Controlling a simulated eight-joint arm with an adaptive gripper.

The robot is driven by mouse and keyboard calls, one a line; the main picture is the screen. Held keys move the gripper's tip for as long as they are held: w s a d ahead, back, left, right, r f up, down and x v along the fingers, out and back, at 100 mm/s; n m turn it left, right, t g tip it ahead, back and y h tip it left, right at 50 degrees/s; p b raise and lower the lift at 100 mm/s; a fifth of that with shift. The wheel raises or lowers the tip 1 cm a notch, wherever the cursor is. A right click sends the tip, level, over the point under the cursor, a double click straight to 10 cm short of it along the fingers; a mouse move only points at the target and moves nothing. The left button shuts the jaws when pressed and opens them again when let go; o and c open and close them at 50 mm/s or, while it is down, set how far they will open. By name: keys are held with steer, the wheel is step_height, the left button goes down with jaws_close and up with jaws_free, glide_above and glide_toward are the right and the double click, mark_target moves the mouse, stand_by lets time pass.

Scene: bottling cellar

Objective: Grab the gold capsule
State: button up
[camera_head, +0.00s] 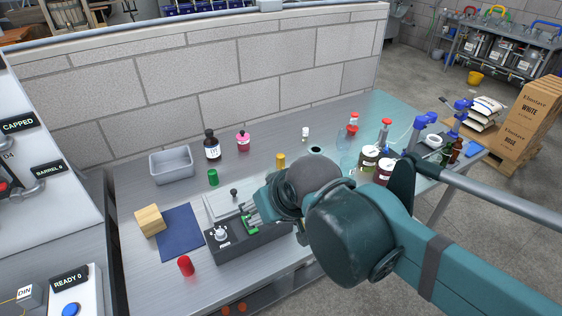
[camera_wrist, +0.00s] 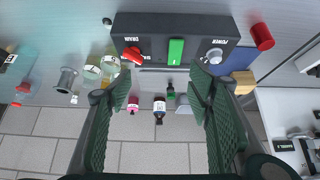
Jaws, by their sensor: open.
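The gold capsule (camera_head: 281,160) is a small upright yellow-gold cylinder on the grey bench in the head view, just behind my arm's wrist. I cannot make it out for certain in the wrist view. My gripper (camera_head: 256,210) is partly hidden by my own wrist in the head view. It is above the control box, nearer the front of the bench than the gold capsule and apart from it. In the wrist view my gripper's two green fingers (camera_wrist: 160,86) are spread wide, with nothing held between them.
A control box (camera_head: 228,243) stands below my gripper. A green capsule (camera_head: 213,177), dark bottle (camera_head: 212,148), pink bottle (camera_head: 243,141) and grey tray (camera_head: 171,166) stand left of the gold capsule. A red capsule (camera_head: 186,265) is at the front; cans (camera_head: 370,158) stand right.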

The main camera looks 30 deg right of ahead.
steer(key=shift+c, duration=0.2)
stand_by(0.3)
steer(key=c, duration=0.3)
steer(key=shift+r, duration=0.1)
